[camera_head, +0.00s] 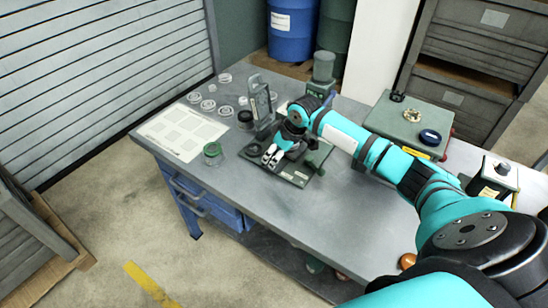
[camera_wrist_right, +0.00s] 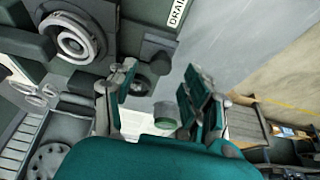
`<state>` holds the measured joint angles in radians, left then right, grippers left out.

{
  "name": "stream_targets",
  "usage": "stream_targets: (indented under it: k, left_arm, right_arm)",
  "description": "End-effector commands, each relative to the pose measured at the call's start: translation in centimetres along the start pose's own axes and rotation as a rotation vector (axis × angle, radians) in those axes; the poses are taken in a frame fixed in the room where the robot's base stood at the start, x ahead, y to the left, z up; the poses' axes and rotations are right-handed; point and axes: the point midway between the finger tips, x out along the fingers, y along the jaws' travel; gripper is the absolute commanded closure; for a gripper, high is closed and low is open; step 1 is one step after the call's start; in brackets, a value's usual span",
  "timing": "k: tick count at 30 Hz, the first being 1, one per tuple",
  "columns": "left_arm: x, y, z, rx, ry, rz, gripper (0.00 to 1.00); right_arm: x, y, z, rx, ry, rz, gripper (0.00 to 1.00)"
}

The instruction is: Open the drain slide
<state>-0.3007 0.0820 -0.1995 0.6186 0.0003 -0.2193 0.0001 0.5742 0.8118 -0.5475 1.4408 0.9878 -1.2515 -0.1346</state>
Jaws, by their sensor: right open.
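The ring grinder (camera_head: 262,108) stands upright on a dark base plate (camera_head: 292,177) on the grey workbench. My right gripper (camera_head: 270,156) is low over the plate's left side, in front of the grinder. In the wrist view it (camera_wrist_right: 158,92) is open, its two teal fingers apart with nothing held. My left gripper is out of view.
A clear jar with a green band (camera_head: 212,153) stands left of the plate, near the bench's front edge. A white sheet (camera_head: 181,132) and several clear round dishes (camera_head: 208,104) lie farther left. A green box (camera_head: 410,124) stands to the right.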

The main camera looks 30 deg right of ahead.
Motion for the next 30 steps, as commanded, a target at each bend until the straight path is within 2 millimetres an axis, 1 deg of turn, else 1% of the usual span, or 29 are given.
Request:
stream_targets:
  k: [1,6,9,13,18,30]
  left_arm:
    - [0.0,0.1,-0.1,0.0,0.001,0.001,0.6]
    - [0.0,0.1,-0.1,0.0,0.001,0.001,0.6]
    - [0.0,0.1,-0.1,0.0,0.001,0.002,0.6]
    - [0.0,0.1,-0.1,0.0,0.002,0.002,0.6]
    - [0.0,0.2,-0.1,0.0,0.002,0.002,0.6]
    - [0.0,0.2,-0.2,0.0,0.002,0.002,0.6]
  right_arm:
    - [-1.2,0.1,0.0,-0.002,0.001,0.004,0.5]
    - [-4.9,0.1,0.0,-0.001,0.001,0.004,0.5]
    - [-6.8,0.1,0.0,-0.002,0.001,0.004,0.5]
    - [-8.7,0.0,0.0,0.0,0.001,0.002,0.5]
    - [-9.7,0.0,0.0,0.0,-0.001,0.002,0.5]
    - [-9.8,0.0,0.0,0.0,0.0,0.001,0.5]
